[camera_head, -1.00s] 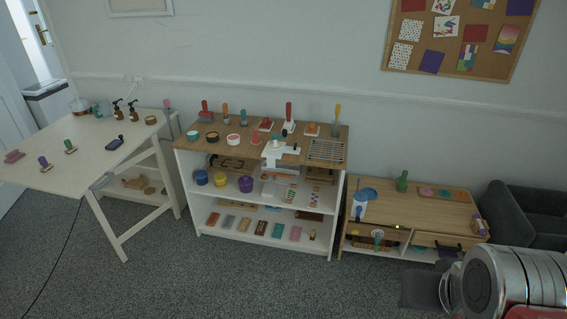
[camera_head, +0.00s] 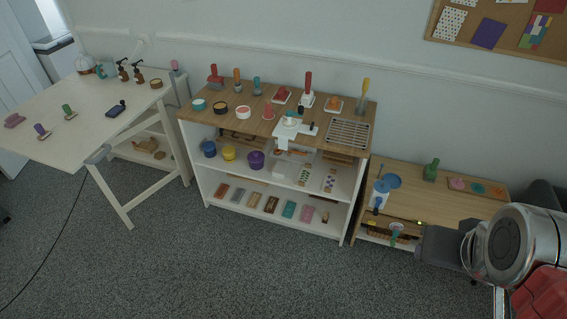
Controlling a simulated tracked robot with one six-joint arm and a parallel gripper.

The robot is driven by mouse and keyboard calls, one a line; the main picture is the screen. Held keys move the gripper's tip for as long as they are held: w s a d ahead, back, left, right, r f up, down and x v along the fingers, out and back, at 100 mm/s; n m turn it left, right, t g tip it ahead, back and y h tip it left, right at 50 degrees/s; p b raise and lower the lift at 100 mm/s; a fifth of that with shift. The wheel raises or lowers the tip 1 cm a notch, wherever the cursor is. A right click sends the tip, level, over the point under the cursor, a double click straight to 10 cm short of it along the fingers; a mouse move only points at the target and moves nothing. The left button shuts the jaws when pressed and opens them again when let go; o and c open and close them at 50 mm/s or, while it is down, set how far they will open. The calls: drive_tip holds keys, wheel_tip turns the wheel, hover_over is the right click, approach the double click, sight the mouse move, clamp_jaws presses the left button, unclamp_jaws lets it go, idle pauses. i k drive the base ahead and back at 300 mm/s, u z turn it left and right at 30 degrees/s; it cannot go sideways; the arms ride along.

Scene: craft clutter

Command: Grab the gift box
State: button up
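I cannot make out a gift box for certain in the current head view. A small purple and yellowish box stood at the right end of the low wooden cabinet (camera_head: 410,190) a second ago; that end is now behind my arm. My arm fills the lower right, with a silver joint and red parts. A dark grey block at its left end, seemingly my gripper (camera_head: 440,246), is in front of the low cabinet. I see no separate fingers and nothing held.
A white shelf unit (camera_head: 345,190) with stamps, pots and small colored blocks stands in the middle. A white table (camera_head: 75,115) with stamps and bottles stands at the left. A green bottle (camera_head: 431,170) stands on the low cabinet. The grey carpet (camera_head: 250,270) in front is clear.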

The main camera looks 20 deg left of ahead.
sight(280, 169)
drive_tip(key=i, duration=0.85)
drive_tip(key=u, duration=2.45)
drive_tip(key=i, duration=1.3)
